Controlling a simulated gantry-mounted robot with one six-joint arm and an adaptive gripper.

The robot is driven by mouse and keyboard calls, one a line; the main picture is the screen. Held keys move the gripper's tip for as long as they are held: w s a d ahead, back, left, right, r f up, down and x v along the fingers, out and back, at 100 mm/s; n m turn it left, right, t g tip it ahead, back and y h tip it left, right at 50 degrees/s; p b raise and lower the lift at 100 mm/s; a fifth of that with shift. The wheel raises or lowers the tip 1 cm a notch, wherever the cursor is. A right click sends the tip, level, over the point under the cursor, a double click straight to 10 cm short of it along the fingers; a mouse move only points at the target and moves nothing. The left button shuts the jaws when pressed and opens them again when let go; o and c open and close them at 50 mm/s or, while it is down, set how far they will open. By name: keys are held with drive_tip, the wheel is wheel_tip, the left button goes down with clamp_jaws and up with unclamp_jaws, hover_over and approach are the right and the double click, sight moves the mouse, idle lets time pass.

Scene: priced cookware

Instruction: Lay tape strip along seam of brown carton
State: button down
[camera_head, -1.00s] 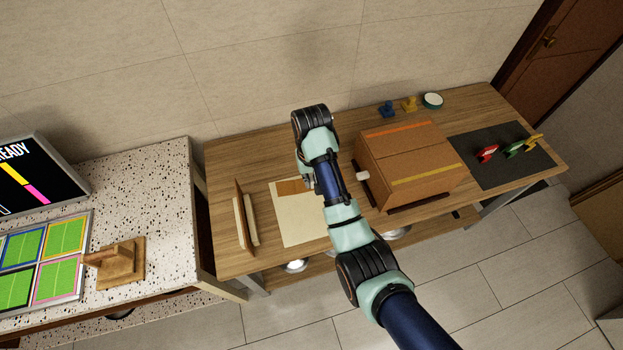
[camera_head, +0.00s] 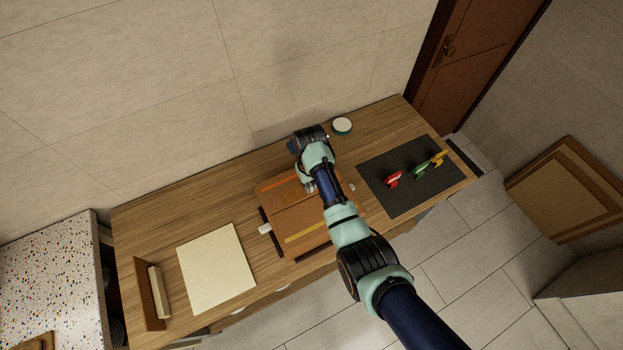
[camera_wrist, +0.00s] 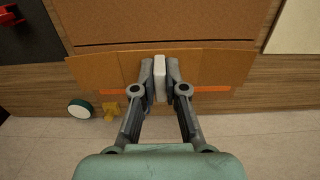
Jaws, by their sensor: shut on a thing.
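The brown carton (camera_head: 284,216) stands on the wooden table, with an orange stripe along its back edge and a yellow stripe along its front edge. My gripper (camera_wrist: 160,68) is over the back part of the carton's top and is shut on a white block (camera_wrist: 160,80). A brown strip (camera_wrist: 133,68) appears to lie under the block, close in colour to the carton; whether it touches the carton I cannot tell. A dark seam line (camera_wrist: 165,43) runs across the carton in the wrist view, just beyond my fingertips. In the head view my arm hides the grip.
A dark mat (camera_head: 395,204) with red, green and yellow pieces lies to the right. A green-rimmed round object (camera_head: 342,126) is behind. A bare cream sheet (camera_head: 216,268) and an upright wooden holder (camera_head: 148,293) are on the left. White knobs flank the carton.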

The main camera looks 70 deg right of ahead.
drive_tip(key=shift+w+a, duration=0.1)
drive_tip(key=shift+a, duration=0.15)
drive_tip(key=b, duration=0.3)
hover_over(309, 200)
drive_tip(key=shift+f, duration=2.45)
drive_tip(key=shift+f+b, duration=0.35)
drive_tip(key=shift+f, duration=0.45)
drive_tip(key=shift+f, duration=0.25)
